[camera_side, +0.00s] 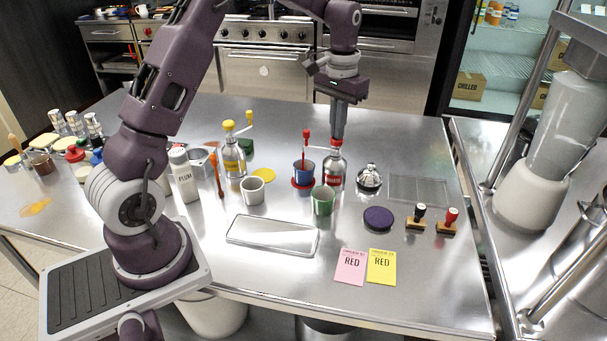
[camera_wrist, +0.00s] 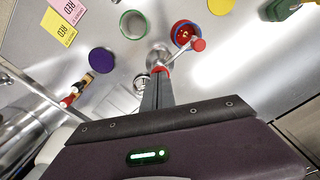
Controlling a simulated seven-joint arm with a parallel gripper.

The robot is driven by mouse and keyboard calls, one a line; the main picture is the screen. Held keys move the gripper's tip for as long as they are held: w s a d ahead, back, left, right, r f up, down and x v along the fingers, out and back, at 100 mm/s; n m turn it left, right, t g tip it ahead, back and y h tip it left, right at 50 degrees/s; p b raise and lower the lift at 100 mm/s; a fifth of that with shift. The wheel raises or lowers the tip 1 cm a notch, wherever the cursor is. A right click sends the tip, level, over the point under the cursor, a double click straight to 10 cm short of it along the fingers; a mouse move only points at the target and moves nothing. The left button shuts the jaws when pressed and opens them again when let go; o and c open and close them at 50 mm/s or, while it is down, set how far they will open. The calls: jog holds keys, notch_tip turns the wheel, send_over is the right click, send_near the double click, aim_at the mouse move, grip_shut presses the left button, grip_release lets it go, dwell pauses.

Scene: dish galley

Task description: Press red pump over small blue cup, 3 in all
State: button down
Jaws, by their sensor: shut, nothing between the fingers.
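The red pump bottle (camera_side: 336,170) stands upright, silver with a red label and red collar. Its spout arm with a red end (camera_wrist: 199,45) reaches over the small blue cup (camera_side: 304,172), which sits on a red round mat (camera_side: 296,186). In the wrist view, the blue cup (camera_wrist: 176,27) shows red inside. My gripper (camera_side: 337,138) is shut and empty, pointing down directly over the pump's top; its fingers also show in the wrist view (camera_wrist: 161,74). The fingers hide the pump head, so I cannot tell whether they touch it or how far it is pressed.
A green cup (camera_side: 323,200) stands close in front, a white cup (camera_side: 252,191) to the left. A silver bell (camera_side: 369,177) is right of the pump. A yellow pump bottle (camera_side: 233,158), a tray (camera_side: 273,236), a purple pad (camera_side: 378,218) and pink (camera_side: 350,267) and yellow (camera_side: 381,266) cards lie around.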

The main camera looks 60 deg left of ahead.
jog(key=shift+f, duration=0.25)
jog(key=shift+r, duration=1.5)
jog(key=s+d+r+t, duration=0.1)
jog(key=s+d+r, duration=0.15)
jog(key=r, duration=0.35)
jog(key=s+d+r, duration=0.2)
jog(key=s+r, duration=0.1)
jog(key=r, duration=0.2)
jog(key=s+d+r+m+t, duration=0.25)
jog(key=s+d, duration=0.35)
jog(key=s, duration=0.5)
jog(key=s+d+f+t, duration=0.1)
jog(key=s+f, duration=0.1)
jog(key=s, duration=0.4)
jog(key=s+d+f+t, duration=0.1)
jog(key=s+d+f, duration=0.1)
jog(key=s, duration=0.5)
jog(key=shift+d+f, duration=0.2)
jog(key=shift+f, duration=0.25)
